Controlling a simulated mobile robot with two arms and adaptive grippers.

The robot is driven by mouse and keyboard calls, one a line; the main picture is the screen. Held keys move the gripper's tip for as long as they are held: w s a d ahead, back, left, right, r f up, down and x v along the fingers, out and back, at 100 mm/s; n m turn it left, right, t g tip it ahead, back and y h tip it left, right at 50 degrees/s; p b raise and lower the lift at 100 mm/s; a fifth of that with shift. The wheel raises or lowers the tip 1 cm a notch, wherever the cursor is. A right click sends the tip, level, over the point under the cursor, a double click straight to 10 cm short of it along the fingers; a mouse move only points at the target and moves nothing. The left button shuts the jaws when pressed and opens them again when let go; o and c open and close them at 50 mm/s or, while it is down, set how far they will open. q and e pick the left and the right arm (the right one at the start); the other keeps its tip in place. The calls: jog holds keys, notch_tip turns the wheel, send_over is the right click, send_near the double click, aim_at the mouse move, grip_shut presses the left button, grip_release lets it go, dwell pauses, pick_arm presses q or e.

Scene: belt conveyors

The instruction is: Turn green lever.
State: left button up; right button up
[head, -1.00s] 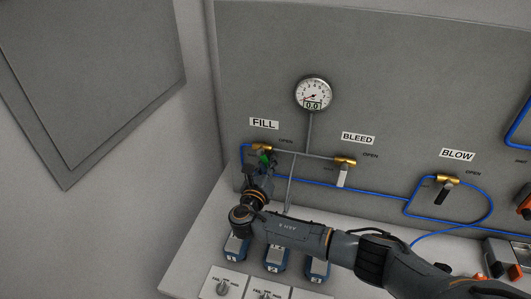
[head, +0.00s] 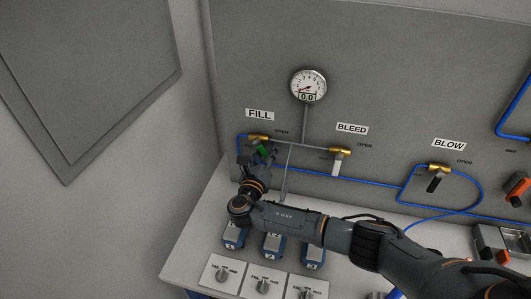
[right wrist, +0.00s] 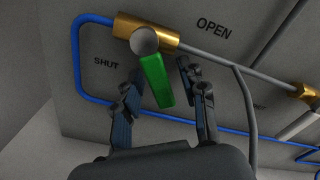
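The green lever (right wrist: 157,80) hangs from a brass valve (right wrist: 146,32) on the panel, under the FILL label (head: 260,114). In the right wrist view it points down and slightly right, with SHUT printed to its left and OPEN to its upper right. In the head view the green lever (head: 263,150) shows just above my right gripper (head: 257,158). In the right wrist view my right gripper (right wrist: 160,88) is open, one finger on each side of the lever. A gap shows between the lever and the right finger; the left finger is close to the lever. My left gripper is not in view.
A gauge (head: 308,85) reading 0.0 is above. The BLEED valve's white lever (head: 336,168) and the BLOW valve's black lever (head: 435,183) are to the right. Blue tubing (head: 380,184) runs along the panel. Knobs (head: 262,286) and blue-based blocks (head: 272,246) sit below my arm.

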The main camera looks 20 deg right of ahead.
jog(key=shift+s+a, duration=0.15)
jog(key=shift+s, duration=0.05)
jog(key=v, duration=1.1)
jog(key=shift+s, duration=0.2)
jog(key=shift+a, duration=0.15)
